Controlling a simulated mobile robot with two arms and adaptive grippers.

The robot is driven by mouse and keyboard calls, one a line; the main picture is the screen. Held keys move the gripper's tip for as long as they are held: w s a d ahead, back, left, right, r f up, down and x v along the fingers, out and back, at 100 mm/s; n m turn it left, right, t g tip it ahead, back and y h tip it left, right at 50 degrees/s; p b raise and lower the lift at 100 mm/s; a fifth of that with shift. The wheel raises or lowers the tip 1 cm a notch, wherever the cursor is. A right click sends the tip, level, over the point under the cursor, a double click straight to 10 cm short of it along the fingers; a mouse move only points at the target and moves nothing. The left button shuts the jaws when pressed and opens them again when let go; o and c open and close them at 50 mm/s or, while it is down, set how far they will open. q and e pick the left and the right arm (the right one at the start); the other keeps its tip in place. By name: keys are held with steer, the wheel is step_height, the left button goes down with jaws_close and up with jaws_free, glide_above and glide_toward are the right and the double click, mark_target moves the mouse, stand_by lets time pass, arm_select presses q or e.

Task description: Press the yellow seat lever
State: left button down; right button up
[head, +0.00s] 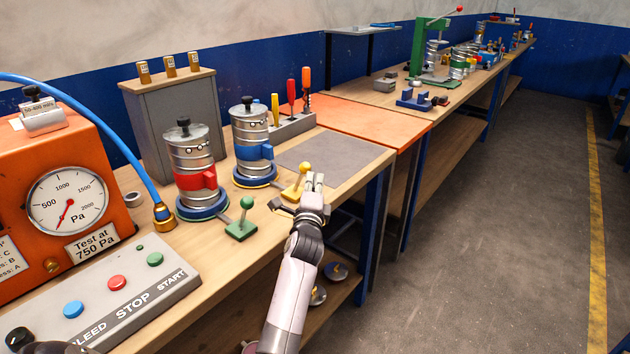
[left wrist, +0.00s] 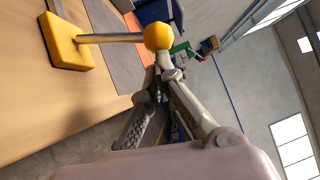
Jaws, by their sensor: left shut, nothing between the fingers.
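The yellow seat lever (head: 301,175) stands on the bench near its front edge, a yellow base with a stalk and a ball knob. My left gripper (head: 314,181) is shut and empty, just right of the lever's knob in the head view. In the left wrist view the lever's knob (left wrist: 158,36) is right by the fingertips of the left gripper (left wrist: 162,62), and its base (left wrist: 69,42) lies at upper left. Whether finger and knob touch, I cannot tell. My right gripper is not in view.
A green lever (head: 242,220) stands left of the yellow one. Behind are canisters with a red band (head: 196,181) and a blue band (head: 254,152). A grey mat (head: 335,158) lies bare to the right. The button panel (head: 112,298) is at front left.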

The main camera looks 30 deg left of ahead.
arm_select(q)
steer(key=a+r+n+g+h+p, duration=0.1)
steer(key=a+r+n+p, duration=0.3)
steer(key=a+p, duration=0.4)
steer(key=g+p, duration=0.1)
steer(key=p, duration=0.4)
steer(key=shift+w+a+n+h+p, duration=0.3)
steer(key=shift+a+h+p, duration=0.05)
steer(key=shift+h, duration=0.05)
arm_select(e)
step_height(320, 180, up, 14)
steer(key=shift+s+a+r, duration=0.15)
steer(key=shift+s+a, duration=0.05)
steer(key=shift+a, duration=0.05)
arm_select(q)
steer(key=shift+r, duration=0.1)
arm_select(e)
steer(key=shift+a, duration=0.2)
arm_select(q)
steer(key=shift+r, duration=0.1)
arm_select(e)
steer(key=shift+r, duration=0.1)
